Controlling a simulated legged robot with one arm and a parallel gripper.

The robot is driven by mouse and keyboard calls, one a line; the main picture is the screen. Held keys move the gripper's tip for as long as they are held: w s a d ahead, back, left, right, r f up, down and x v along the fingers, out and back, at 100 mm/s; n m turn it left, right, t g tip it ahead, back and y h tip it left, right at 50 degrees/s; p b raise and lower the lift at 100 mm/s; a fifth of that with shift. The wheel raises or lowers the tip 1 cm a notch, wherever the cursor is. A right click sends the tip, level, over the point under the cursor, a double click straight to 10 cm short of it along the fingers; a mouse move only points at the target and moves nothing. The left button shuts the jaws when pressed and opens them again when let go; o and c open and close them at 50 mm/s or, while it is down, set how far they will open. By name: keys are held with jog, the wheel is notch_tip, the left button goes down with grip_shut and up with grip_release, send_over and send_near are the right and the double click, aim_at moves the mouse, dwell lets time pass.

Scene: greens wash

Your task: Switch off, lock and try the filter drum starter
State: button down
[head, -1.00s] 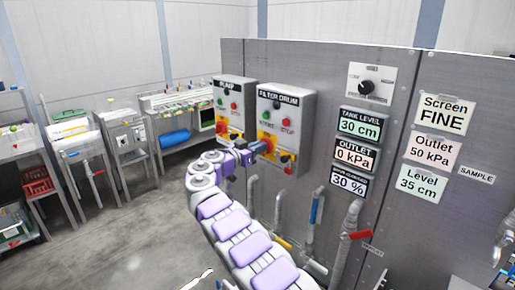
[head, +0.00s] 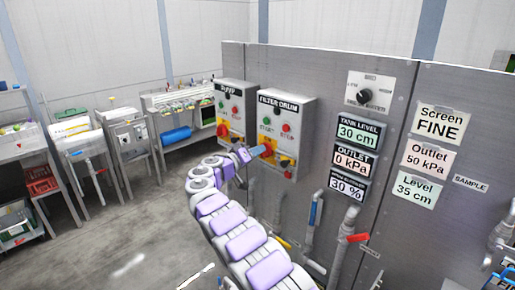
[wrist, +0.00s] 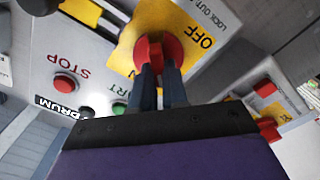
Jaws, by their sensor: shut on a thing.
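The filter drum starter (head: 296,118) is a grey box on the panel, with green and red buttons above a yellow isolator plate. My gripper (wrist: 160,88) is shut on its red isolator handle (wrist: 158,48). The wrist view is upside down and shows the red STOP button (wrist: 65,85), a partly hidden green START button (wrist: 119,107) and the word OFF (wrist: 203,37) beside the handle. I cannot tell which position the handle points to. In the head view my gripper (head: 254,152) reaches the box's lower left. No padlock can be made out.
The pump starter (head: 234,105) with its own red handle (wrist: 265,88) is close beside. Pipes with a blue-handled valve (head: 315,208) and a red-handled valve (head: 357,237) stand to the lower right. Floor (head: 120,240) at left is clear.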

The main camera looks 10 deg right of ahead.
jog(key=shift+w+a+f+n+p, duration=0.15)
jog(key=shift+n+p, duration=0.75)
jog(key=shift+n, duration=0.55)
jog(key=shift+s+f+n+p, duration=0.1)
jog(key=shift+n+p, duration=0.8)
jog(key=shift+n, duration=0.5)
jog(key=shift+w+a+f+n+p, duration=0.15)
jog(key=shift+n+p, duration=0.75)
jog(key=shift+n, duration=0.55)
jog(key=shift+d+f, duration=0.1)
jog(key=c, duration=1.2)
grip_release()
jog(key=shift+w+f, duration=0.1)
jog(key=shift+w, duration=0.05)
jog(key=shift+o, duration=0.3)
jog(key=v, duration=1.7)
jog(key=shift+s+a+p, duration=0.2)
jog(key=shift+a+p, duration=0.1)
jog(key=shift+p, duration=0.05)
